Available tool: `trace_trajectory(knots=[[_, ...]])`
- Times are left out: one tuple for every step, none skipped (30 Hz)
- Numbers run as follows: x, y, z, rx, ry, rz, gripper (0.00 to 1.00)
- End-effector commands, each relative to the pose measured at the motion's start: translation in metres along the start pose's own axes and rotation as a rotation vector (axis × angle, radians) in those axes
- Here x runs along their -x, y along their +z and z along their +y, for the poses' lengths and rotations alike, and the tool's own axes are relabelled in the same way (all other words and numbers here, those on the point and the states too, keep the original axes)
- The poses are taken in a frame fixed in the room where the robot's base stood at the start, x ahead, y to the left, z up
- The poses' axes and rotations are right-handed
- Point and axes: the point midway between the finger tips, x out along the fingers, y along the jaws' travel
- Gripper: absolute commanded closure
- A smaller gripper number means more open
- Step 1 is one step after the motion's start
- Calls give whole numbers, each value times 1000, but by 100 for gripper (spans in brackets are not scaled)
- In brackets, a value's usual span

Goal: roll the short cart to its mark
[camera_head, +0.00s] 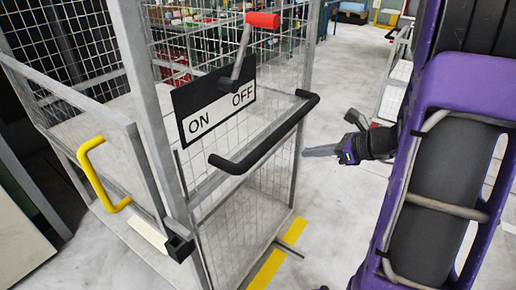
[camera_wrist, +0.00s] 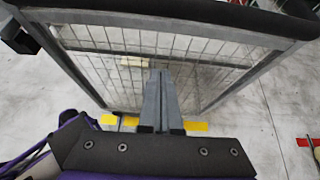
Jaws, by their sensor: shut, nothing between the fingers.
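A grey wire-mesh cart (camera_head: 297,140) with a black push bar (camera_head: 265,133) stands in front of me in the head view; I cannot tell for sure that it is the short one. Its mesh side and dark top bar (camera_wrist: 190,28) fill much of the wrist view. My gripper (camera_head: 306,153) is shut and empty, to the right of the push bar and apart from it. In the wrist view my gripper (camera_wrist: 160,74) points at the mesh. Yellow tape (camera_head: 268,262) lies on the floor at the cart's foot and also shows in the wrist view (camera_wrist: 196,126).
An ON/OFF plate (camera_head: 215,103) with a red-knobbed lever (camera_head: 262,20) is above the push bar. A yellow handle (camera_head: 92,175) is on a mesh panel at left. Pale floor (camera_head: 345,80) is open at centre right.

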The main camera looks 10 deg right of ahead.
Motion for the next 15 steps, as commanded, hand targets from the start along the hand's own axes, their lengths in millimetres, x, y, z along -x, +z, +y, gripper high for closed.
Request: trace_trajectory(knots=[[0, -2, 1, -12, 0, -5, 100], [-1, -3, 2, -16, 0, -8, 100], [-3, -3, 2, -19, 1, -10, 100], [-5, -3, 2, -21, 2, -11, 100], [-8, -3, 3, -21, 2, -12, 100], [-12, -4, 3, -21, 3, -11, 100], [-17, -4, 3, -21, 4, -10, 100], [-22, -4, 3, -20, 5, -10, 100], [-29, -4, 4, -21, 6, -10, 100], [-35, -4, 3, -20, 6, -10, 100], [-42, -4, 3, -19, 5, -9, 100], [-51, -4, 3, -19, 6, -10, 100], [-58, -4, 4, -18, 7, -10, 100], [-64, -4, 3, -18, 5, -9, 100], [-73, -4, 3, -17, 6, -9, 100]])
